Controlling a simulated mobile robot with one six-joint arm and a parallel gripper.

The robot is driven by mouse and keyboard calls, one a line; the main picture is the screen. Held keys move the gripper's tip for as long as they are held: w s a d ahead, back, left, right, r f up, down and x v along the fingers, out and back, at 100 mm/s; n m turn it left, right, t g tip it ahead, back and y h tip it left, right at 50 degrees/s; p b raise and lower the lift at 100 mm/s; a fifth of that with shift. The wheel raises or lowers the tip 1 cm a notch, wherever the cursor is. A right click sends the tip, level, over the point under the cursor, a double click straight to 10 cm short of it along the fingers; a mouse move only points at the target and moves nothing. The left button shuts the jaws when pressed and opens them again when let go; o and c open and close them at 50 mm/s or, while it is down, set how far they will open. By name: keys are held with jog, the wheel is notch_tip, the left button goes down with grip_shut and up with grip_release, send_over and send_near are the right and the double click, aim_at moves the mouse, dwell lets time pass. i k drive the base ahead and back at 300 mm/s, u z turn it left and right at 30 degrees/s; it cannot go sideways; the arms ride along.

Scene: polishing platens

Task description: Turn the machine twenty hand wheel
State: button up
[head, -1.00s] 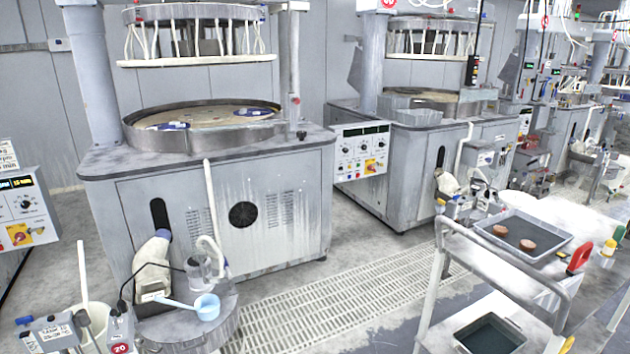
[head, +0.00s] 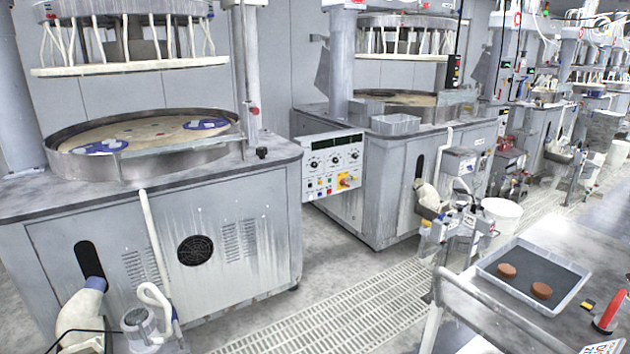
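No hand wheel can be made out for certain. The nearest polishing machine (head: 150,235) stands at the left, with a grey cabinet and a round platen (head: 140,135) inside a metal rim. Blue-and-white pieces lie on the platen. A raised ring with hanging white tubes (head: 130,70) is above it. A small dark knob (head: 262,153) sits at the right corner of its top. A second machine (head: 400,180) stands behind to the right, with a control panel (head: 332,166) on its left. No number twenty is legible now. My gripper is not in view.
A cart (head: 455,285) at the lower right carries a tray (head: 487,268) with two brown discs and a red-handled object (head: 610,310). Floor grating (head: 340,315) runs between cart and machines. A white hose and pump stand (head: 148,325) are at the near machine's front.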

aim_at(261, 152)
jog(key=u, duration=0.1)
jog(key=i, duration=0.9)
jog(key=u, duration=0.65)
jog(key=i, duration=0.7)
jog(key=u, duration=0.85)
jog(key=i, duration=0.65)
jog(key=u, duration=0.3)
